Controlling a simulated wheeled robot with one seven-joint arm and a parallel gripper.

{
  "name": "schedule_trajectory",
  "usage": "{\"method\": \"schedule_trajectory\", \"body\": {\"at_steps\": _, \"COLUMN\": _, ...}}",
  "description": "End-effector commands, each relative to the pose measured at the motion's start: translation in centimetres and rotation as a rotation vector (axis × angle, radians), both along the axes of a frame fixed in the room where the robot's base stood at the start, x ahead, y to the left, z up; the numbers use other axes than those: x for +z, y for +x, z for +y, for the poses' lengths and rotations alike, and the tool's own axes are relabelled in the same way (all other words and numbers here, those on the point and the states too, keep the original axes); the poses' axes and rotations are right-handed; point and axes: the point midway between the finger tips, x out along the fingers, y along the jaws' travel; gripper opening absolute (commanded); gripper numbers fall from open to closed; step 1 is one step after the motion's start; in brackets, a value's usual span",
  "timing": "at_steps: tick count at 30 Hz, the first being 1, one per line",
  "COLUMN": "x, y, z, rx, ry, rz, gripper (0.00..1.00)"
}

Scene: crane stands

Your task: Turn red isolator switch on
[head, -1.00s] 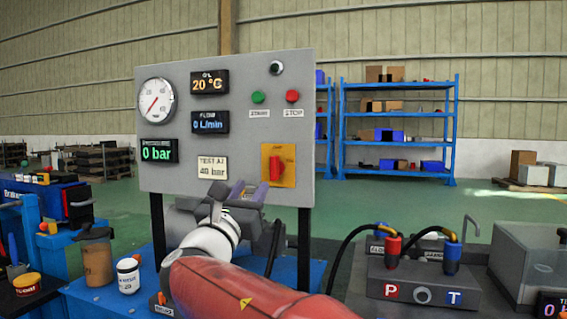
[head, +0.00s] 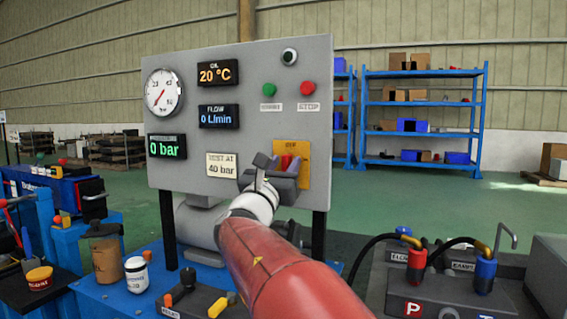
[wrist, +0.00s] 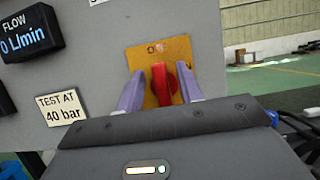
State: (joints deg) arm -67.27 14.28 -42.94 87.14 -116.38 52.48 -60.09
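The red isolator switch (wrist: 161,84) sits on a yellow-orange plate (wrist: 174,49) at the lower right of the grey panel. Its handle stands upright along the plate. In the head view the switch (head: 287,161) is partly hidden by my gripper (head: 279,169). In the wrist view my gripper (wrist: 160,80) is open, with one purple finger on each side of the red handle. A gap shows between each finger and the handle. The lettering at the plate's top is too small to read surely.
The grey panel (head: 240,80) carries a gauge (head: 163,92), displays, a green button (head: 269,90) and a red button (head: 308,88). A white jar (head: 136,274) and brown bottle (head: 106,255) stand on the blue bench. A hose block (head: 440,295) stands at right.

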Motion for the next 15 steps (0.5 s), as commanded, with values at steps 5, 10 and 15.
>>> {"method": "schedule_trajectory", "body": {"at_steps": 5, "x": 0.02, "y": 0.10, "z": -0.02, "rx": 0.001, "ry": 0.001, "rz": 0.000, "gripper": 0.36}}
{"method": "schedule_trajectory", "body": {"at_steps": 10, "x": 0.02, "y": 0.09, "z": -0.03, "rx": 0.000, "ry": 0.001, "rz": 0.000, "gripper": 0.23}}
{"method": "schedule_trajectory", "body": {"at_steps": 15, "x": 0.01, "y": 0.08, "z": -0.03, "rx": 0.000, "ry": 0.001, "rz": 0.000, "gripper": 0.01}}
